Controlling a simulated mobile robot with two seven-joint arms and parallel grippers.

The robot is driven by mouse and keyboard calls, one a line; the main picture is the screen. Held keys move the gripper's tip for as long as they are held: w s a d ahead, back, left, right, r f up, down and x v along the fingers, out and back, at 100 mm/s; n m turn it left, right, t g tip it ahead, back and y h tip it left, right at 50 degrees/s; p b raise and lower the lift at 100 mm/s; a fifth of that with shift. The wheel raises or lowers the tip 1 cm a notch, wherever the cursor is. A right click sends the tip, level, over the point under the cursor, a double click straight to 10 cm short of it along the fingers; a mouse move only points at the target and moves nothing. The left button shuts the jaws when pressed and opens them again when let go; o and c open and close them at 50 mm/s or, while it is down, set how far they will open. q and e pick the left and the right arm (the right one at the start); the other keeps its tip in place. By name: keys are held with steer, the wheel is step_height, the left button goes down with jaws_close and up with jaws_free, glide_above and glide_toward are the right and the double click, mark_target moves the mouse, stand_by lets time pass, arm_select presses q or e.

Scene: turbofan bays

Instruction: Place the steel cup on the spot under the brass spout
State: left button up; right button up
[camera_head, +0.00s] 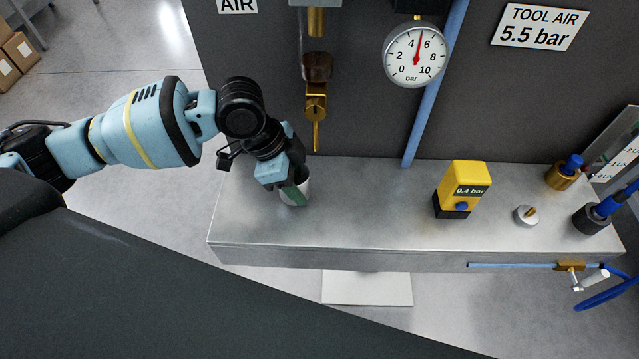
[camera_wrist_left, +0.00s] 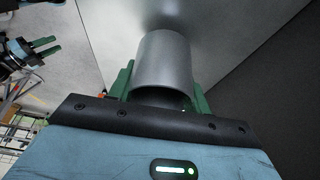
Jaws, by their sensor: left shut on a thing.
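The steel cup (camera_head: 304,186) is over the left part of the metal bench top (camera_head: 370,205), in front of and slightly left of the brass spout (camera_head: 316,108). The spout hangs from the dark panel, its tip pointing down at the bench's back edge. No marked spot shows under it. My left gripper (camera_head: 293,193) is shut on the cup. In the left wrist view the cup (camera_wrist_left: 163,62) sits between the green fingers. I cannot tell whether its base touches the bench. My right gripper (camera_wrist_left: 44,46) shows small in the left wrist view, its green fingers apart and empty.
A yellow meter (camera_head: 465,186) stands right of centre on the bench. A small white knob (camera_head: 526,215), a brass fitting (camera_head: 562,175) and blue hoses are at the right. A pressure gauge (camera_head: 415,54) and blue pipe (camera_head: 435,90) are on the panel. The bench middle is clear.

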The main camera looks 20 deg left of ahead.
arm_select(q)
steer(key=shift+w+d, duration=0.1)
steer(key=shift+d, duration=0.3)
steer(key=d, duration=0.2)
steer(key=shift+w+d+r, duration=0.1)
steer(key=shift+w+d, duration=0.2)
steer(key=shift+w, duration=0.05)
steer(key=shift+w+d+f, duration=0.15)
steer(key=shift+d+f, duration=0.2)
steer(key=shift+f, duration=0.3)
steer(key=shift+a+f, duration=0.1)
steer(key=shift+f, duration=0.05)
arm_select(e)
steer(key=shift+w+r, duration=0.2)
steer(key=shift+w, duration=0.2)
arm_select(q)
steer(key=shift+f, duration=0.15)
steer(key=o, duration=1)
steer(key=shift+c, duration=0.2)
arm_select(e)
steer(key=shift+s+f, duration=0.1)
steer(key=shift+s, duration=0.3)
